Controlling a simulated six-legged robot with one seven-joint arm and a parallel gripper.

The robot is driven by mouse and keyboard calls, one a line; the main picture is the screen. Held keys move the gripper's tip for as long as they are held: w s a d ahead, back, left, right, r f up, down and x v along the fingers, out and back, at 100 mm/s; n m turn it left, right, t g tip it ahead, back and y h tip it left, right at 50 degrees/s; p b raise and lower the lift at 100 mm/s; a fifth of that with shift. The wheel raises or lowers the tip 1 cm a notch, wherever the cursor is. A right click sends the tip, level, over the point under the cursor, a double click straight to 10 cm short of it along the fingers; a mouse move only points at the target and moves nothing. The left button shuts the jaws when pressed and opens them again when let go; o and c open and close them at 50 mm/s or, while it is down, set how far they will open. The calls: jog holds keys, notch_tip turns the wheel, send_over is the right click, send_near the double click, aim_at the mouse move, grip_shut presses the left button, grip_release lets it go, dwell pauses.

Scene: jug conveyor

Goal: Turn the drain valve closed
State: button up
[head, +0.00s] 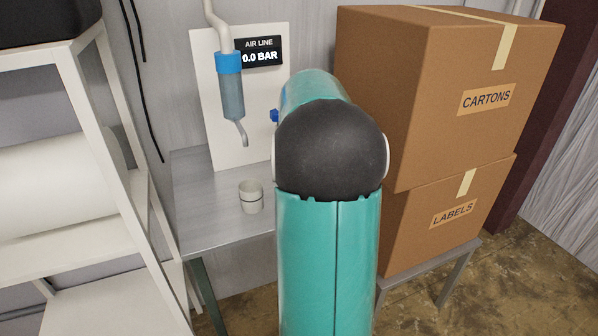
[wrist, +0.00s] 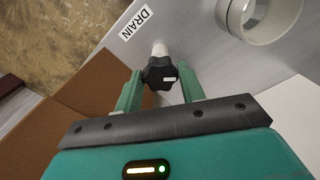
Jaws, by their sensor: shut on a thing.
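The drain valve's black lobed knob (wrist: 160,74) shows in the wrist view, on a pale stem near the DRAIN label (wrist: 135,21). My gripper (wrist: 160,88) has its two green fingers on either side of the knob and is shut on it. A white line marks the knob's face. In the head view my arm hides the knob and the gripper. The air line panel (head: 205,110) stands behind the bench with a clear blue-capped bowl (head: 231,95). Its display (head: 260,53) reads 0.0 BAR.
A small pale cup (head: 250,197) stands on the grey bench (head: 205,215) below the bowl's bent outlet. Stacked cartons (head: 440,95) stand close on the right of my arm. A white shelf rack (head: 110,130) stands on the left.

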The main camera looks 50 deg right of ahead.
jog(key=m, duration=0.5)
jog(key=shift+m, duration=2.5)
jog(key=o, duration=1)
notch_tip(320, 180, up, 14)
jog(key=shift+f, duration=0.1)
jog(key=shift+s, duration=0.1)
